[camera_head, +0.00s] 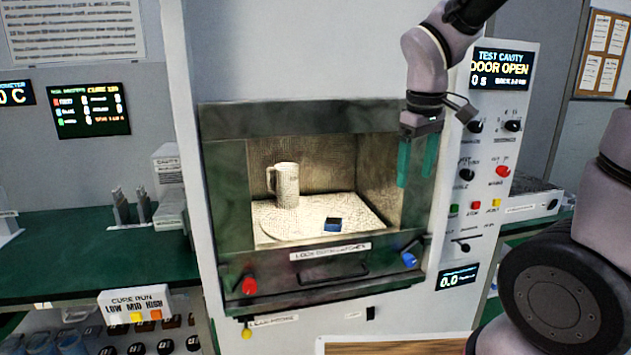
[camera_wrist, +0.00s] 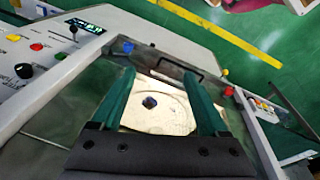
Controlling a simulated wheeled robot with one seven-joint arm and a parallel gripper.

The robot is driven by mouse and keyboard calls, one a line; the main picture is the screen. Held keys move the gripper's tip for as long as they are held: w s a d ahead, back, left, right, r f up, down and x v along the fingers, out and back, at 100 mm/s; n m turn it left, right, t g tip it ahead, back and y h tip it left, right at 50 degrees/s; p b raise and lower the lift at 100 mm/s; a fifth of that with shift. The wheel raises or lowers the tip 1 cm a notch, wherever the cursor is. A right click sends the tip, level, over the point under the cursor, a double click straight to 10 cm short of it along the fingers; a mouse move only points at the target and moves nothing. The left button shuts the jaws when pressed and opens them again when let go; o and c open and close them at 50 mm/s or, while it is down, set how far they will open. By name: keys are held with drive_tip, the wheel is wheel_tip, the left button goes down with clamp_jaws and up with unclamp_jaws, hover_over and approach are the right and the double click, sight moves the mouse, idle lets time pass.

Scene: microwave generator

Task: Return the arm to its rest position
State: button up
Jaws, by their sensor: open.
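My gripper (camera_head: 415,163) hangs fingers-down in front of the right side of the open test cavity, its two green fingers apart with nothing between them. In the wrist view the open fingers (camera_wrist: 163,105) frame the cavity floor. A pale mug (camera_head: 286,185) stands upright inside the cavity at the left. A small dark blue block (camera_head: 333,224) sits on the cavity floor to its right; it also shows in the wrist view (camera_wrist: 150,102). The display (camera_head: 501,64) at upper right reads "DOOR OPEN".
The control panel (camera_head: 478,170) with knobs and buttons is close to the right of my gripper. A red knob (camera_head: 249,285) and a blue knob (camera_head: 408,259) sit below the opening. A green counter (camera_head: 90,262) with small items extends left.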

drive_tip(key=s+d+r+m+t+y, duration=0.1)
drive_tip(key=s+d+r+m+t, duration=0.1)
drive_tip(key=r+m, duration=0.3)
drive_tip(key=s+d+r+m+t+y, duration=0.1)
drive_tip(key=s+d+r+m+t, duration=0.1)
drive_tip(key=s+r+m+t, duration=0.1)
wheel_tip(320, 180, up, 3)
drive_tip(key=shift+s+d+r+m, duration=0.15)
drive_tip(key=shift+s+d+m, duration=0.25)
drive_tip(key=shift+s+m, duration=0.55)
drive_tip(key=shift+w+m, duration=0.25)
